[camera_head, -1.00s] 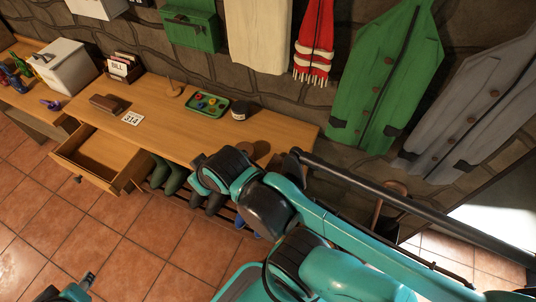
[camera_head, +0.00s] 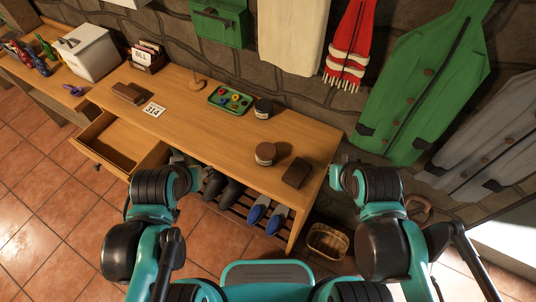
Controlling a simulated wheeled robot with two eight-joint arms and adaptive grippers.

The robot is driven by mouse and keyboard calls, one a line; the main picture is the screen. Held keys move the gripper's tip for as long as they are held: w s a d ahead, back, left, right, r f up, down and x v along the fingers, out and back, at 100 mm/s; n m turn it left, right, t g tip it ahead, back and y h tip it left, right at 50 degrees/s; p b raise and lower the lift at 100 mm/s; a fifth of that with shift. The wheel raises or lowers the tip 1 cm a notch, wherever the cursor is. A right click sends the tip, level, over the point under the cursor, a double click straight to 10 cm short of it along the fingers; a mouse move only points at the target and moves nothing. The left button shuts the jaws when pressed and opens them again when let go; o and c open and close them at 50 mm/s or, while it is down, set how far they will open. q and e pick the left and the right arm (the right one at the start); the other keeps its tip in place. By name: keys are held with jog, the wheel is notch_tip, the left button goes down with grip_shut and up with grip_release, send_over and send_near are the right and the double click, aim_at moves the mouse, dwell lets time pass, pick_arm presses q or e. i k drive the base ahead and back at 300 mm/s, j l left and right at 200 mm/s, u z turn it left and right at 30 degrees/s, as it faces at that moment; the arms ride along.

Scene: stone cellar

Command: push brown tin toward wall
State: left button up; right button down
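The brown tin (camera_head: 265,153) is a low round tin with a brown lid. It stands upright on the right part of the wooden bench top (camera_head: 215,140), nearer the front edge than the wall. My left gripper (camera_head: 186,166) is just off the bench's front edge beside the open drawer, well left of the tin, and mostly hidden by its own arm. My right gripper (camera_head: 337,177) is at the bench's right end, right of the tin and apart from it. Its fingers are too small and covered to judge.
A dark brown block (camera_head: 296,172) lies right of the tin. A dark jar (camera_head: 263,109) stands behind it near the stone wall, beside a green tray (camera_head: 230,101). An open drawer (camera_head: 120,146) juts out at left. Shoes (camera_head: 267,217) sit below; a basket (camera_head: 327,241) is on the floor.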

aim_at(266, 152)
jog(key=j+z, duration=0.45)
jog(key=j, duration=0.85)
